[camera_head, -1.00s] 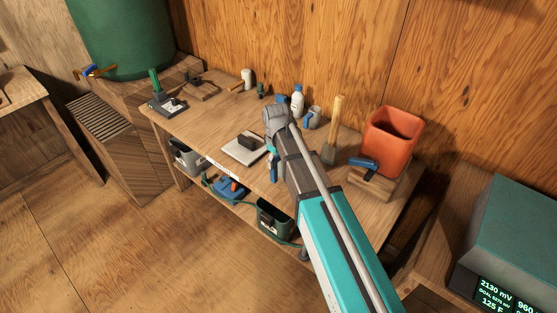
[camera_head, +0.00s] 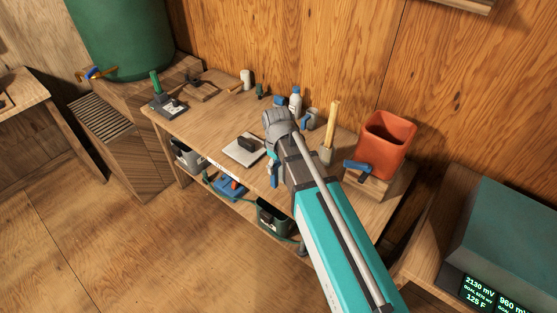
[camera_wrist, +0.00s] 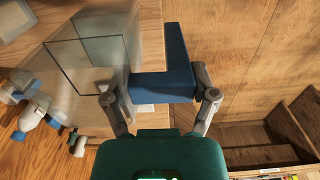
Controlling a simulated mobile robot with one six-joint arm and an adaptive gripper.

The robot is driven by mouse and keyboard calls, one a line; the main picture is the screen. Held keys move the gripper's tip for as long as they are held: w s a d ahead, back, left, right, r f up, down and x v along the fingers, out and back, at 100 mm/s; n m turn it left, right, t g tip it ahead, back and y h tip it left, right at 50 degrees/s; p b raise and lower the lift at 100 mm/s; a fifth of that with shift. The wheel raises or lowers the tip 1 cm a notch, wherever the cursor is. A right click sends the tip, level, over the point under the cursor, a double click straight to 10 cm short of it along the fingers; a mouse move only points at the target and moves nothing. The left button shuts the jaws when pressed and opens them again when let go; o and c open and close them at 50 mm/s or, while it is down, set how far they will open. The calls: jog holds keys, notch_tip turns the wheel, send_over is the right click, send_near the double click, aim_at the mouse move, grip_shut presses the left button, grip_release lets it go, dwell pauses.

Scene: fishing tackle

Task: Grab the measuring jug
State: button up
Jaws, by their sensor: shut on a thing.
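The measuring jug (camera_wrist: 82,62), clear with a blue handle (camera_wrist: 165,75), fills the upper left of the wrist view. My gripper (camera_wrist: 160,97) is shut on the blue handle, with one finger on each side of it. The jug's clear walls stand to the left of the fingers. In the head view my wrist (camera_head: 279,122) is above the workbench, and my arm hides much of the gripper. A greyish vessel with a blue handle (camera_head: 311,120) shows just right of my wrist there; I cannot tell if it is the held jug.
The workbench (camera_head: 215,125) carries a white bottle with a blue cap (camera_head: 295,102), a flat scale-like plate (camera_head: 243,150), a wooden-handled tool (camera_head: 330,135) and an orange pot (camera_head: 386,145). A wooden wall (camera_head: 330,50) stands close behind. The lower shelf holds several items.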

jog(key=s+r+p, duration=0.3)
jog(key=s, duration=0.4)
jog(key=shift+d+r, duration=0.15)
jog(key=shift+d, duration=0.3)
jog(key=shift+s, duration=0.15)
